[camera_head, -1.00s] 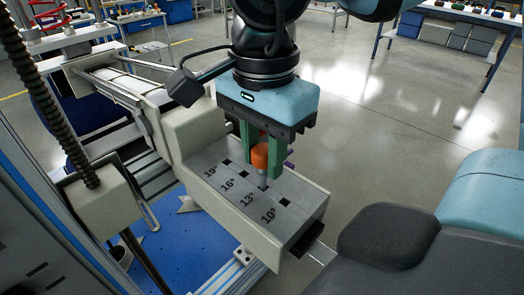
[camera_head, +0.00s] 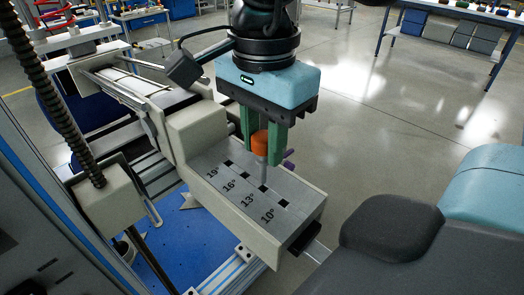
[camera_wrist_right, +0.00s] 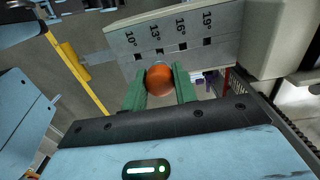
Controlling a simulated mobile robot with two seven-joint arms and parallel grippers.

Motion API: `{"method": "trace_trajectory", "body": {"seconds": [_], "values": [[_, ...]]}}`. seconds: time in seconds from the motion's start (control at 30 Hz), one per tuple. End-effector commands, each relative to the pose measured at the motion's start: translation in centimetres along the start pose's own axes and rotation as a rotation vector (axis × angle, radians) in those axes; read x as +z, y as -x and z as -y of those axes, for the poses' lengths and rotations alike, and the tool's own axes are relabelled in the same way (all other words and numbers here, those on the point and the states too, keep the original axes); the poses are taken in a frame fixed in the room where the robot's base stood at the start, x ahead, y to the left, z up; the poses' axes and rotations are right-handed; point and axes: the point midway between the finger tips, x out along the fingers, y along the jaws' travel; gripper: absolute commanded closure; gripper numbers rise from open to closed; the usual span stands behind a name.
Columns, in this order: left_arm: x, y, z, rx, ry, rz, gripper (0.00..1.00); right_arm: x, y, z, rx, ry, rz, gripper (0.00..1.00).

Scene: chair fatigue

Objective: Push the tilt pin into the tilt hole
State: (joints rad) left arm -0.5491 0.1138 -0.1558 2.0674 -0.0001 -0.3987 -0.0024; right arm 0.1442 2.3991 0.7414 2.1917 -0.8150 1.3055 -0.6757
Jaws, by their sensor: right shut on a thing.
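My right gripper (camera_head: 265,148) has green fingers and is shut on the tilt pin (camera_head: 261,142), around its orange knob. The pin stands about upright, its grey shaft pointing down at the 13° hole of the tilt block (camera_head: 225,192). Whether the tip is in the hole or just above it, I cannot tell. The block's top has square holes marked 19°, 16°, 13° and 10°. My left gripper is not in view.
A purple-tipped part (camera_head: 289,154) shows behind the block. A dark padded chair part (camera_head: 392,243) and a blue cushion (camera_head: 485,190) lie to the right. A coiled spring post (camera_head: 50,85) stands at left.

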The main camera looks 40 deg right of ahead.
Motion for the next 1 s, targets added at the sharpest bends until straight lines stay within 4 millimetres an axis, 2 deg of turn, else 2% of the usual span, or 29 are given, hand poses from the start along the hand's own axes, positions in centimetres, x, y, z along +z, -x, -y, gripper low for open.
{"method": "trace_trajectory", "body": {"seconds": [0.37, 1.0], "values": [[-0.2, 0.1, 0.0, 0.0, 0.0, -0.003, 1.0, 0.0, 0.3, 0.0, 0.0, 0.0, 0.0, 0.92], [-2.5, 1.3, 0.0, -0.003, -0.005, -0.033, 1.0, 0.0, 4.1, 0.0, -0.001, -0.001, 0.0, 0.92]]}}
